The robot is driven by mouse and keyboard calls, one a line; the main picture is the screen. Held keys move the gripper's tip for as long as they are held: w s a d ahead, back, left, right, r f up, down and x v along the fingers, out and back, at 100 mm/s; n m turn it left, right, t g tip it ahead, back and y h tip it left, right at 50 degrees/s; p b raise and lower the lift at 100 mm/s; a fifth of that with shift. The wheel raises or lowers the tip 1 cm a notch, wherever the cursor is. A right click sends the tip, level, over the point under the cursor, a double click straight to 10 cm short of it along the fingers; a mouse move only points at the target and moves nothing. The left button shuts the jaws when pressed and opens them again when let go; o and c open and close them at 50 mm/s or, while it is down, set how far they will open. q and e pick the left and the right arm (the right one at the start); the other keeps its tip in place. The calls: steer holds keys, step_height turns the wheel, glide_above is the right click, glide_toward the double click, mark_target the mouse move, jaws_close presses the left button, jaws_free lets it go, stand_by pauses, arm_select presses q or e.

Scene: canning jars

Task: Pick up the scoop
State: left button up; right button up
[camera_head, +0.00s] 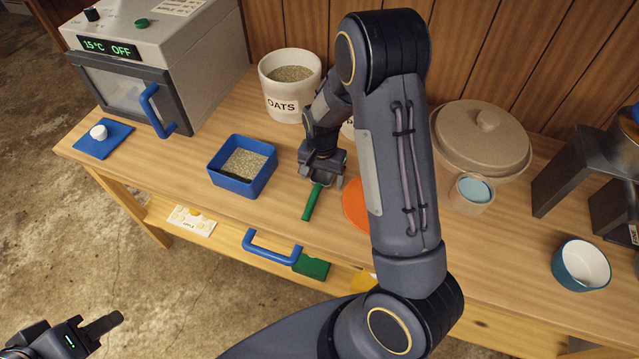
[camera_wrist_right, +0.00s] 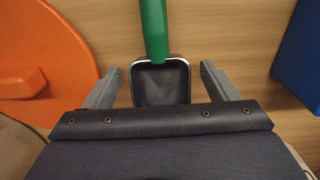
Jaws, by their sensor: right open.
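The scoop has a green handle (camera_head: 312,202) and lies on the wooden bench; its dark bowl is largely hidden by my right gripper in the head view. In the right wrist view the scoop's dark bowl (camera_wrist_right: 160,85) shows with the green handle pointing up. My right gripper (camera_head: 323,181) is over the bowl. In the wrist view its two fingers (camera_wrist_right: 158,74) are apart, one on each side of the bowl, with gaps and no grip. My left gripper (camera_head: 104,326) is at the lower left, away from the bench, and its jaw opening is unclear.
A blue box of grain (camera_head: 243,168) stands left of the scoop, an oats jar (camera_head: 289,88) behind. An orange disc (camera_head: 355,203) lies close on the right, partly hidden by my arm. A lidded crock (camera_head: 480,140) and a teal bowl (camera_head: 580,265) stand further right.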

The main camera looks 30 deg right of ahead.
steer(key=shift+f, duration=0.35)
steer(key=shift+c, duration=0.4)
